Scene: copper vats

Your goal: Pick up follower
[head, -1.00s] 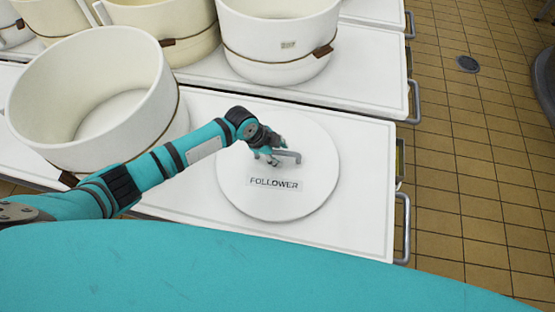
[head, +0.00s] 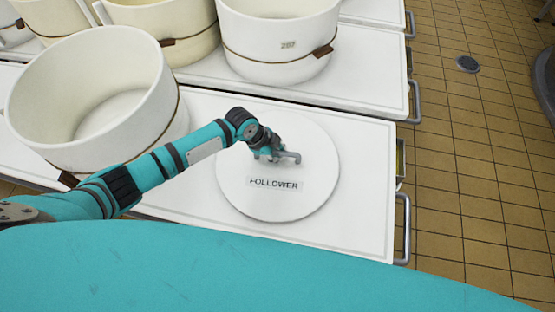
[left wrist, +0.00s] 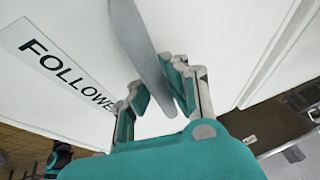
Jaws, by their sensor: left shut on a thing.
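The follower (head: 315,180) is a round white disc with a grey handle on top and a black FOLLOWER label. It lies flat on the white table in the head view. In the left wrist view its white face (left wrist: 75,25) fills the upper left, with the label at the left. My left gripper (head: 268,154) is over the disc's middle, shut on the follower by its handle. In the left wrist view the grey handle (left wrist: 140,35) runs between the fingers (left wrist: 158,83). The fingers partly hide the handle in the head view. My right gripper is not in view.
The white table (head: 365,180) has a metal rail (head: 403,228) on its right side. A large open white vat (head: 95,100) stands left of the follower. Another white vat (head: 275,50) stands on the table behind. Tiled floor (head: 475,170) lies clear to the right.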

